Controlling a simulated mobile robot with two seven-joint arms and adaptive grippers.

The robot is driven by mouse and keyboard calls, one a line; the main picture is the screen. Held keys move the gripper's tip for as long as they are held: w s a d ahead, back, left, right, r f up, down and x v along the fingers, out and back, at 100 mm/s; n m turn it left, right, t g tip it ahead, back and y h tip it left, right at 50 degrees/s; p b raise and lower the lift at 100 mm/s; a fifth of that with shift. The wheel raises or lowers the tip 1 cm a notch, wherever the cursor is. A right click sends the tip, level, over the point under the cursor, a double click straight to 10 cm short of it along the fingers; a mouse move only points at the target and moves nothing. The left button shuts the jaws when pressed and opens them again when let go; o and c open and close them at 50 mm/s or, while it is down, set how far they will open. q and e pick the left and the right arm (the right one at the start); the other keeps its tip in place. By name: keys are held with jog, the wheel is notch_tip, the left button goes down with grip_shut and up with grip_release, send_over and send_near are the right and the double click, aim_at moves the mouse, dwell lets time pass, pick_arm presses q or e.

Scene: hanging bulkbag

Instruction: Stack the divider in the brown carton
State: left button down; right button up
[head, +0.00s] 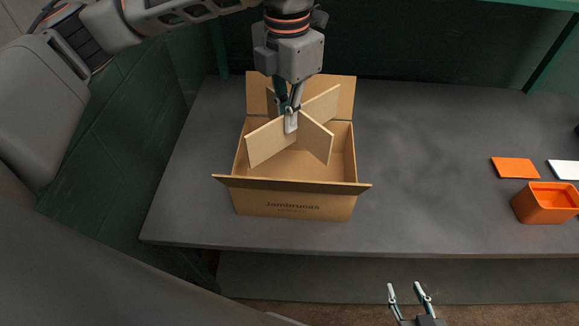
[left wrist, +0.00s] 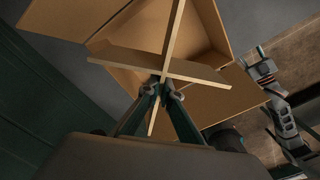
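The brown carton (head: 292,203) stands open on the grey table with its front and back flaps folded out. The cross-shaped tan divider (head: 270,142) is at the carton's mouth, its panels turned diagonally to the carton walls. My left gripper (head: 291,122) points down and is shut on the divider at its centre. In the left wrist view the fingers close on the crossing of the divider (left wrist: 196,72), with the carton (left wrist: 212,25) beyond. I cannot tell whether the divider touches the carton. My right gripper (head: 408,290) is open and empty, low in front of the table.
An orange bin (head: 546,204) stands on the right of the table (head: 430,150), with a flat orange piece (head: 515,168) and a flat white piece (head: 564,170) behind it. The table between carton and bin is clear. Green walls close in the left and back.

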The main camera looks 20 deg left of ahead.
pick_arm(q)
notch_tip(320, 180, down, 14)
jog(key=b, duration=0.2)
jog(key=shift+b, duration=0.3)
jog(key=shift+w+f, duration=0.1)
jog(key=shift+f, duration=0.05)
jog(key=shift+f, duration=0.3)
jog(key=c, duration=2.3)
grip_release()
notch_tip(320, 180, up, 13)
jog(key=shift+f+p, duration=0.15)
jog(key=shift+p, duration=1.1)
